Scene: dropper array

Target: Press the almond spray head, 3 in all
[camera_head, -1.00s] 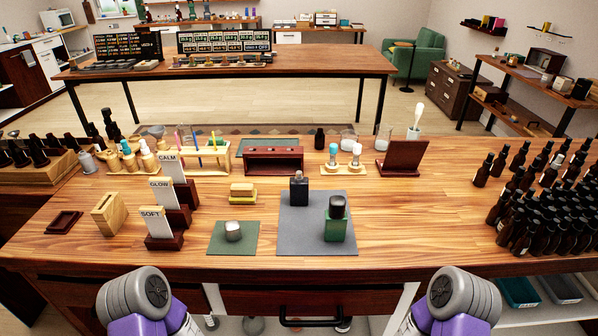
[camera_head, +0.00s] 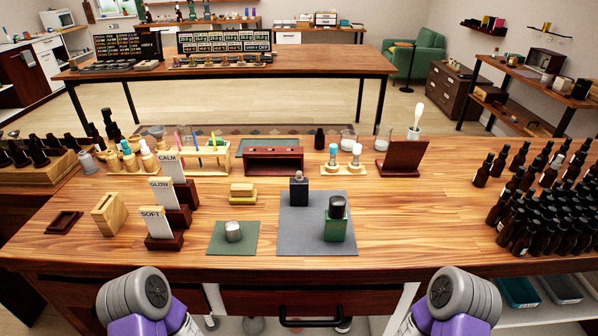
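No label for almond is readable, so I cannot tell which spray head is almond. A green bottle with a dark cap (camera_head: 335,222) and a smaller dark bottle (camera_head: 299,192) stand upright on a grey mat (camera_head: 299,242). Bottles with blue and white tops (camera_head: 333,155) and (camera_head: 356,156) stand in a small wooden rack behind. Several small bottles with pale or teal tops (camera_head: 129,156) stand at the back left. Only rounded grey joints and purple links of my arms show at the bottom edge. Both grippers are out of view.
Cards reading CALM (camera_head: 168,160), GLOW (camera_head: 163,188) and SOFT (camera_head: 154,224) stand at the left. A silver cup (camera_head: 233,232) sits on a green mat. Many brown bottles (camera_head: 520,233) crowd the right. The table (camera_head: 430,210) is clear between mat and bottles.

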